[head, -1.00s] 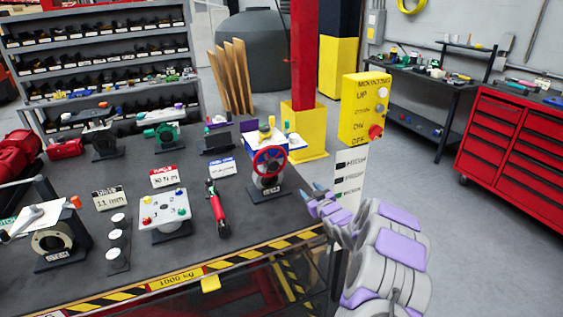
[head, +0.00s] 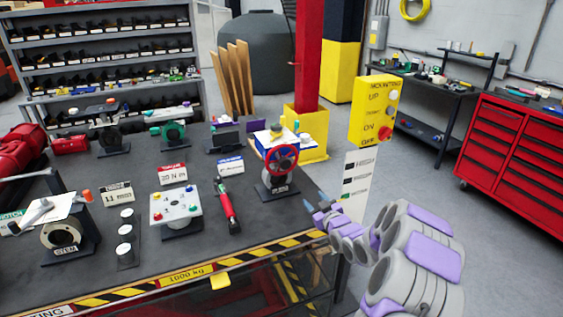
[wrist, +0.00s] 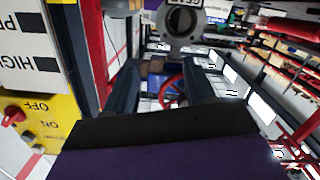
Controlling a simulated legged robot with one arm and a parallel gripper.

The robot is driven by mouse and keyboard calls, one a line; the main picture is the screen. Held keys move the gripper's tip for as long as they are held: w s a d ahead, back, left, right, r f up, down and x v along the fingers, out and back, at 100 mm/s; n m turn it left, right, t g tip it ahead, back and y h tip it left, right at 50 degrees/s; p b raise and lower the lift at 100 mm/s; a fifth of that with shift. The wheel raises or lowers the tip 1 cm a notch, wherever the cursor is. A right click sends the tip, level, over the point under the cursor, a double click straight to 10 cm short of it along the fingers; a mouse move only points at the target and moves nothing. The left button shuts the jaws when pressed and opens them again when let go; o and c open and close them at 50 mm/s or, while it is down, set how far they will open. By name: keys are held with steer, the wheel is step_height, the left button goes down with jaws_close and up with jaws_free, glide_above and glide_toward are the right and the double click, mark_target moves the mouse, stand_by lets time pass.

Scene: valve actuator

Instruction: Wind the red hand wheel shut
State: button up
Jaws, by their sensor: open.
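The red hand wheel (head: 283,161) stands upright on a dark stand at the right side of the bench, its face towards me. Its angle is too small to read. My gripper (head: 318,205) is open, lower and to the right of the wheel, near the bench's right edge and apart from the wheel. In the wrist view my gripper (wrist: 163,84) shows two dark fingers spread with nothing held between them. A red curved shape, seemingly the hand wheel (wrist: 171,92), shows beyond the gap, partly cut off by the gripper body.
A yellow control box (head: 373,110) with a white label panel stands right of the wheel, close to my arm. The bench (head: 200,252) has a striped front edge.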

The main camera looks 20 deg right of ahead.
steer(key=s+d+r+p, duration=0.2)
steer(key=s+p, duration=0.2)
steer(key=s, duration=1.5)
steer(key=n+p, duration=0.2)
glide_toward(287, 165)
steer(key=s, duration=0.4)
steer(key=shift+t, duration=0.4)
steer(key=w, duration=0.2)
steer(key=w+a, duration=0.1)
steer(key=w, duration=0.2)
steer(key=w+b, duration=0.1)
steer(key=w, duration=0.2)
steer(key=shift+w+a+f, duration=0.15)
steer(key=shift+f, duration=0.25)
steer(key=w+b, duration=0.1)
steer(key=w, duration=0.7)
steer(key=shift+w+a, duration=0.4)
steer(key=shift+w, duration=0.2)
